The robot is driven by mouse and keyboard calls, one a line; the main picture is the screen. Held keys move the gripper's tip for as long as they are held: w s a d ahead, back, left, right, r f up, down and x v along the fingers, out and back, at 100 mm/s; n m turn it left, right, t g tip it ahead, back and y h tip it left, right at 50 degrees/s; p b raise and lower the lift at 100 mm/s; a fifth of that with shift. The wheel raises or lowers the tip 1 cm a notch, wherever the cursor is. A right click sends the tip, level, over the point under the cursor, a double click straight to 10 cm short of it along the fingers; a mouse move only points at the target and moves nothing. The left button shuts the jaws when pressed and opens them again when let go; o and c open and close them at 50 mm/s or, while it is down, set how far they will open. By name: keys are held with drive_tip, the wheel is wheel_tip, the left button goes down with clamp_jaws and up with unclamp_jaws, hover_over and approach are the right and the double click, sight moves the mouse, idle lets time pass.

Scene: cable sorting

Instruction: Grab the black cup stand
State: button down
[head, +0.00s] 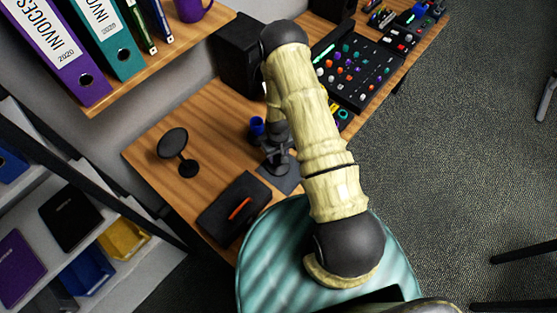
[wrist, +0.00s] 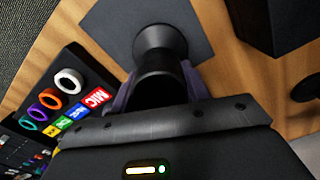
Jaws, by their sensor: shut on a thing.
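The black cup stand (wrist: 158,40) shows in the wrist view as a dark upright piece with a flared round end, over a dark grey square mat (wrist: 118,32). My gripper (wrist: 156,88) is shut on it, with a greyish-purple finger on each side. In the head view my gripper (head: 278,160) is low over the desk, beside the mat (head: 286,178). My fingers and hand hide much of the stand there. I cannot tell whether its end touches the mat.
A blue cup (head: 257,127) is close behind my gripper. A separate black round-topped stand (head: 172,143) is to the left. A black case with an orange item (head: 235,208) lies in front. A black speaker (head: 238,55) and a tray of small parts (head: 355,70) are farther back.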

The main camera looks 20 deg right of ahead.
drive_tip(key=shift+r, duration=0.1)
wheel_tip(320, 180, up, 10)
drive_tip(key=b, duration=0.3)
idle(0.3)
idle(0.4)
